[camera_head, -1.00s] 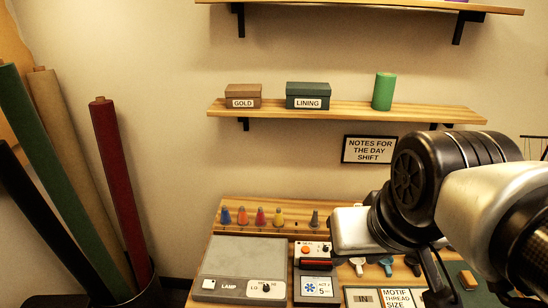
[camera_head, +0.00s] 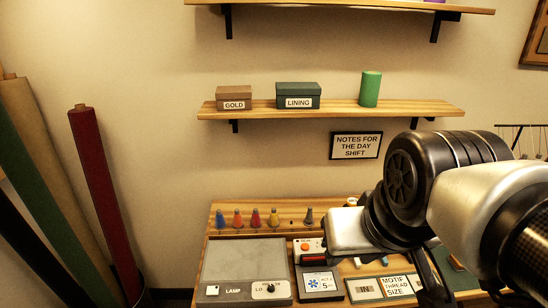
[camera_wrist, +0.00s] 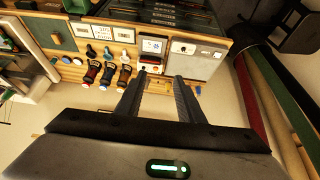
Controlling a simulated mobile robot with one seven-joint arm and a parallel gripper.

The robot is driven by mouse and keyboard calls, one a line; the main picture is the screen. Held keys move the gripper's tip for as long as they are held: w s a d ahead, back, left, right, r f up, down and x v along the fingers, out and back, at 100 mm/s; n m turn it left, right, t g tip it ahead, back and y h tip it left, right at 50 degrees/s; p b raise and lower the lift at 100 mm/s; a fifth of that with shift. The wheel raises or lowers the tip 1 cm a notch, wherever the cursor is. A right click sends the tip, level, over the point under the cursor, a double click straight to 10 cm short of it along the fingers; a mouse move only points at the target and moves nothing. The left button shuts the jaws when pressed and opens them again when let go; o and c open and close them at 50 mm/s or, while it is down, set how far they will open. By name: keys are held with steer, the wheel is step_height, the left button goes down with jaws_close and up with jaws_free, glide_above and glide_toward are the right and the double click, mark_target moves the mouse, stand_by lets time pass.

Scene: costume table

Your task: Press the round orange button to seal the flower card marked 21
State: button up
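The round orange button (camera_head: 305,247) sits on a small white panel at the back of the sealing device (camera_head: 316,268). A dark red bar lies just in front of the button. A card (camera_head: 322,284) with a blue flower and small print lies in front of that; I cannot read 21 on it. In the wrist view the card (camera_wrist: 152,46) shows upside down beyond my fingers. My gripper (camera_wrist: 160,76) is open and empty, its fingertips apart near the device's button end; contact cannot be told. In the head view my arm hides the fingers.
A grey lamp panel (camera_head: 243,262) with a knob stands left of the device. A motif sign (camera_head: 397,287) lies to the right. Several coloured cones (camera_head: 256,218) stand behind on a wooden ledge. A wall shelf (camera_head: 330,110) with boxes hangs above.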

steer(key=shift+d, duration=0.2)
jaws_close()
stand_by(1.5)
